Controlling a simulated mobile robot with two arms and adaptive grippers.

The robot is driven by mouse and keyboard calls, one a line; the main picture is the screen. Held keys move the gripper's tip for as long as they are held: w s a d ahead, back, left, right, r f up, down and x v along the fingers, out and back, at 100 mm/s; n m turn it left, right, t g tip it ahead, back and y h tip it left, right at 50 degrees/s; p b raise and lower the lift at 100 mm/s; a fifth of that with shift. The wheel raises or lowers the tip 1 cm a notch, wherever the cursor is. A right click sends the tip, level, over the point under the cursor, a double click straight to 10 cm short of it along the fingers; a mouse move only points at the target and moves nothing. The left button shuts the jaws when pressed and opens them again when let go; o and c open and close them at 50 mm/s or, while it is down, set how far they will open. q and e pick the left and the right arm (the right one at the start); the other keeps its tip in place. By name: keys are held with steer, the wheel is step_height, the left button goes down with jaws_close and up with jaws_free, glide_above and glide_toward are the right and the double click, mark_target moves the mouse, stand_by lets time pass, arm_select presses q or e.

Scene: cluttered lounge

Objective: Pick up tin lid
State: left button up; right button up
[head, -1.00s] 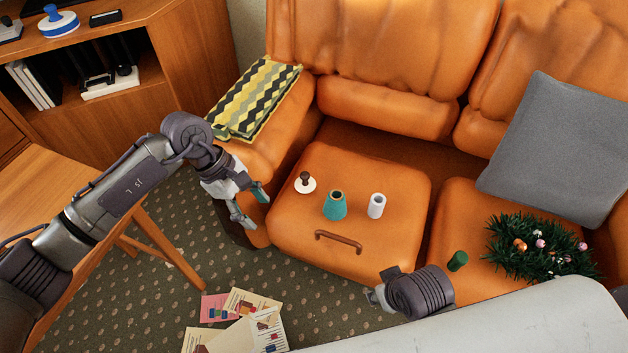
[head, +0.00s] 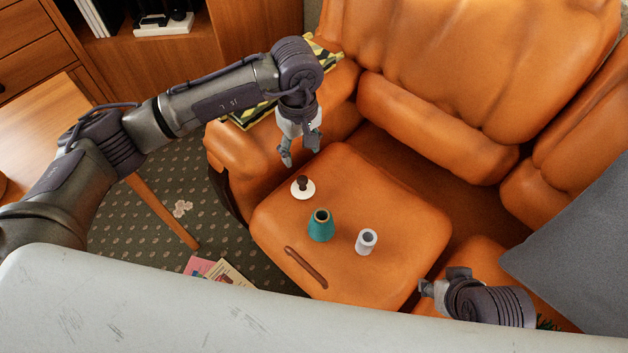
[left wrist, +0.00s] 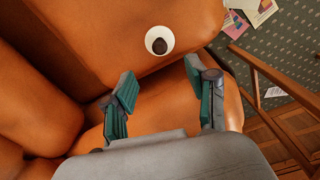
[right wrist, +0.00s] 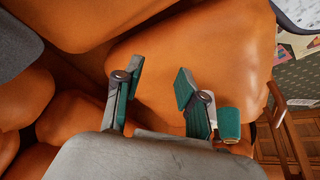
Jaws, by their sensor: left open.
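The tin lid (head: 303,189), a white disc with a dark brown knob, lies on the orange seat cushion, knob up. It also shows in the left wrist view (left wrist: 160,41), beyond and between the fingertips. My left gripper (head: 300,155) is open and empty, above and just behind the lid in the head view, not touching it. In the left wrist view its teal-padded fingers (left wrist: 163,90) stand wide apart. My right gripper (head: 428,289) is low at the right in the head view; the right wrist view shows its fingers (right wrist: 157,88) apart with nothing between them.
A teal vase-like object (head: 321,228) stands close to the lid, with a white cylinder (head: 366,243) to its right. A brown handle (head: 306,267) lies on the cushion's front. The sofa armrest (head: 240,155) and a grey pillow (head: 580,250) flank the seat. Papers (head: 222,273) lie on the carpet.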

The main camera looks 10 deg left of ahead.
arm_select(q)
steer(key=b, duration=0.1)
glide_above(302, 178)
steer(key=f, duration=0.6)
steer(key=shift+s+f, duration=0.25)
steer(key=shift+f, duration=0.1)
steer(key=f, duration=0.1)
steer(key=f+b, duration=0.1)
steer(key=f, duration=0.3)
steer(key=shift+w+f+b, duration=0.25)
steer(key=shift+b, duration=0.05)
steer(key=shift+f, duration=0.25)
arm_select(e)
steer(key=w+a+r+t+y, duration=0.1)
steer(key=w+a+r+t, duration=0.1)
steer(key=w, duration=0.3)
steer(key=w+a+r+t+y, duration=0.1)
steer(key=w+a+r+t, duration=0.1)
steer(key=w+r+t, duration=0.2)
steer(key=shift+w+r+t, duration=0.35)
steer(key=shift+w+t, duration=0.45)
steer(key=shift+w, duration=0.25)
steer(key=shift+a, duration=0.1)
arm_select(q)
steer(key=c, duration=1.1)
steer(key=shift+r, duration=0.1)
